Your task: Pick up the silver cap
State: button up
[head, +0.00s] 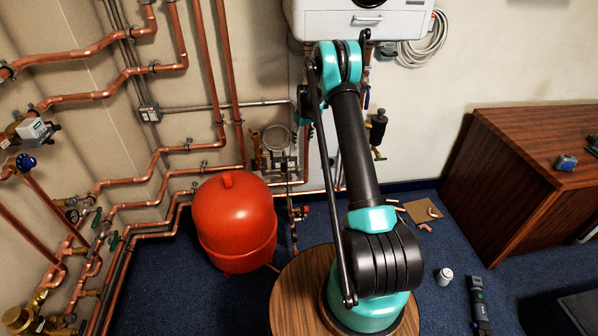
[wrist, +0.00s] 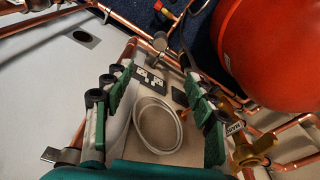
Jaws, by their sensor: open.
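A round, silver-rimmed piece that looks like the silver cap (wrist: 158,125) is in the lower middle of the wrist view, in front of a beige surface. A similar round piece (head: 276,138) shows among the wall pipes in the head view. My gripper (wrist: 160,78) is open and empty, its green-padded fingers on either side of the cap in the picture. I cannot tell how far the cap is from the fingers, and I see no contact. In the head view I cannot make out the fingers clearly.
A red tank (head: 235,222) stands beside the pipes and also shows close by in the wrist view (wrist: 275,50). Copper pipes (head: 207,75) run along the wall. A white boiler (head: 375,22) hangs above. A wooden cabinet (head: 530,165) stands at right. The blue floor (head: 420,255) holds small items.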

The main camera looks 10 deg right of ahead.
jog(key=f, duration=0.2)
send_over(299, 167)
jog(key=f, duration=0.7)
jog(key=s+f, duration=0.1)
jog(key=f, duration=0.3)
jog(key=shift+d+f, duration=0.1)
jog(key=shift+d, duration=0.2)
jog(key=shift+w+a+f, duration=0.1)
jog(key=shift+w+f, duration=0.05)
jog(key=shift+f, duration=0.75)
jog(key=shift+w+a+f, duration=0.1)
jog(key=shift+f, duration=0.8)
jog(key=shift+w+a+f, duration=0.1)
jog(key=shift+w+f, duration=0.05)
jog(key=shift+f, duration=0.75)
jog(key=shift+c, duration=0.2)
jog(key=c, duration=1.2)
jog(key=shift+c, duration=0.2)
notch_tip(299, 167, up, 10)
